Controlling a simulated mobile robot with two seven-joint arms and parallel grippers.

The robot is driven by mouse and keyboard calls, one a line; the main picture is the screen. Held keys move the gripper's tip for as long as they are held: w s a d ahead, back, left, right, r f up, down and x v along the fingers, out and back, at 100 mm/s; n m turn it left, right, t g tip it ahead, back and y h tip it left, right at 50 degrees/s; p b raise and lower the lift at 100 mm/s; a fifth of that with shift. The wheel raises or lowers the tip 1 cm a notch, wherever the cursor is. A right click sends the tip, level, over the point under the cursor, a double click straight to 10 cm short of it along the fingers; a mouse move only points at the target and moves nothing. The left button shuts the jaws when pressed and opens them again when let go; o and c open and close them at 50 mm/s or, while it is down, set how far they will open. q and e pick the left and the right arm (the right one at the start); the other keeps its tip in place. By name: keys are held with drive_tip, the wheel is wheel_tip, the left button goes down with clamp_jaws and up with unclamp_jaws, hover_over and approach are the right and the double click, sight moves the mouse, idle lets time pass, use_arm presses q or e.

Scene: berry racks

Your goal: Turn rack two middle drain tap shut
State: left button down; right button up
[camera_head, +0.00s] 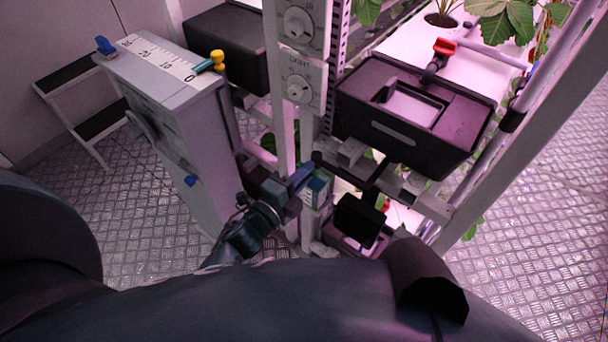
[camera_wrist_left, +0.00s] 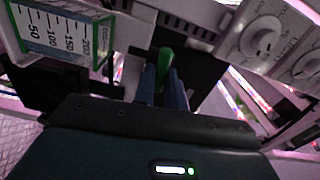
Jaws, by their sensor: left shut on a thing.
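My left gripper (camera_head: 303,176) reaches in from the lower left to the rack post in the head view. Its blue fingers also show in the left wrist view (camera_wrist_left: 162,72), closed on a green tap handle (camera_wrist_left: 165,58). The handle stands up between the fingertips, in front of a dark box. In the head view the fingers hide the handle. I cannot tell how far the tap is turned. A red-handled tap (camera_head: 445,47) stands higher up, behind the upper black tank. My right gripper is not in view.
A green-framed scale gauge (camera_wrist_left: 65,33) is close left of the fingers. Dial panels (camera_head: 298,80) are on the post above. A black tank (camera_head: 392,133) overhangs on the right. A grey cabinet (camera_head: 165,110) stands left. Open patterned floor lies on both sides.

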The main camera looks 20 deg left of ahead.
use_arm(q)
drive_tip(key=shift+f+m, duration=0.1)
drive_tip(key=shift+m, duration=0.5)
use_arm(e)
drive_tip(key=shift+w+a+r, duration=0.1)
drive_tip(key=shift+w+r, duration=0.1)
use_arm(q)
drive_tip(key=c, duration=1.4)
unclamp_jaws()
drive_tip(key=shift+c, duration=0.2)
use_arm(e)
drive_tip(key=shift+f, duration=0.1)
use_arm(q)
drive_tip(key=shift+s, duration=0.1)
drive_tip(key=b+v, duration=0.2)
drive_tip(key=v, duration=1.1)
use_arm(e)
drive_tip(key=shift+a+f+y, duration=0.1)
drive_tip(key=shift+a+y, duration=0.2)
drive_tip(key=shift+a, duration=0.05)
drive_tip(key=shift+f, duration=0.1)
